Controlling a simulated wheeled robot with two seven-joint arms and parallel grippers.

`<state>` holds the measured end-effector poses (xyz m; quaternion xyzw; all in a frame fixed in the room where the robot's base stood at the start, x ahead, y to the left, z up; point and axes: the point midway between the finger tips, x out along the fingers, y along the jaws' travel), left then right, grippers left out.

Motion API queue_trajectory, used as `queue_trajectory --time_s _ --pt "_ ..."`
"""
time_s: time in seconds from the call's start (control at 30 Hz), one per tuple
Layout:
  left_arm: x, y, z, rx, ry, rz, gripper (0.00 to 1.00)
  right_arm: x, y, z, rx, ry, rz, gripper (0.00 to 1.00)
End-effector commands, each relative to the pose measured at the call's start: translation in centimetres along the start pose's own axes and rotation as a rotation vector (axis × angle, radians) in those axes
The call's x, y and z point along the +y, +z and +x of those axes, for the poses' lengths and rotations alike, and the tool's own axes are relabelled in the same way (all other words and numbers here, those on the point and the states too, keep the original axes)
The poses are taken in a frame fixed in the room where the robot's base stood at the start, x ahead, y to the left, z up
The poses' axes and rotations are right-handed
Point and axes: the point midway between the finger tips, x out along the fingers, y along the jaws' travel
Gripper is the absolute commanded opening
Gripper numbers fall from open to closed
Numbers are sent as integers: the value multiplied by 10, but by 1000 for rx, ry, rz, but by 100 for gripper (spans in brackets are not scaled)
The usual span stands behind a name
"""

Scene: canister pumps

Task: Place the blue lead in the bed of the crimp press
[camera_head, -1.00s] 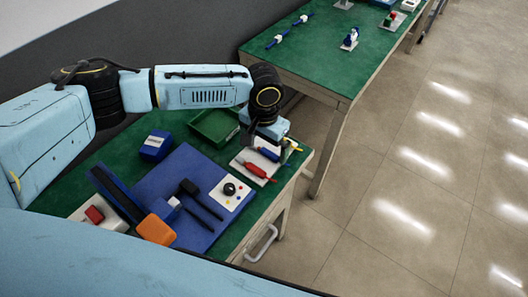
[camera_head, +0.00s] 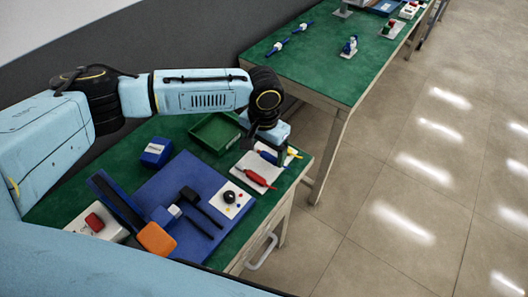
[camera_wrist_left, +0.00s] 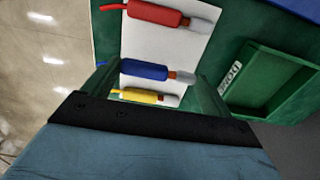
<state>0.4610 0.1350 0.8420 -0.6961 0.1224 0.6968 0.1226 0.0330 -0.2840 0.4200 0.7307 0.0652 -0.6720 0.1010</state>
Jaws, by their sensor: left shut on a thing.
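The blue lead (camera_head: 266,156) is at the far right of the near table, over a white card (camera_head: 262,168). In the left wrist view the blue lead (camera_wrist_left: 144,70) lies across between my left gripper's fingers (camera_wrist_left: 153,77), which are shut on it. I cannot tell whether it still touches the card. In the head view my left gripper (camera_head: 274,146) points down there, its tips partly hidden. The crimp press seems to be the blue mechanism with a dark lever (camera_head: 124,204) and orange grip (camera_head: 157,239), at the blue plate's left; its bed is not clear. My right gripper is not in view.
A red lead (camera_head: 261,176) and a yellow lead (camera_head: 293,152) lie beside the blue one. A green bin (camera_head: 195,136) stands behind. A blue box (camera_head: 155,152), black-handled tool (camera_head: 203,210), knob panel (camera_head: 230,198) and red-button box (camera_head: 93,222) are left. Blue plate (camera_head: 183,175) has bare room.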

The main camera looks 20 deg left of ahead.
Motion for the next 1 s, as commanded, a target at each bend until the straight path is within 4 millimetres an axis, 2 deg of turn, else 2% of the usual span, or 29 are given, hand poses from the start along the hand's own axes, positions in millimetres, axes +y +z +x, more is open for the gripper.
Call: queue_trajectory --time_s 0.03,0.1,0.3,0.57,0.67,0.8,1.0 --pt "0 -1 -14 4 1 1 64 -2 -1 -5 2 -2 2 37" --pt "0 -1 -29 4 1 1 64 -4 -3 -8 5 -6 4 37" --pt "0 -1 -65 3 0 -1 64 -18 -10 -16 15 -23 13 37" --pt "-3 1 -84 2 0 -11 64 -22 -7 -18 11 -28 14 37" --pt "-13 9 -96 5 0 -66 64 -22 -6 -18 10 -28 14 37" --pt "-34 29 -122 6 0 -195 64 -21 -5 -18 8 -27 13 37" --pt "-50 54 -147 2 0 -326 64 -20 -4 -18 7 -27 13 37"
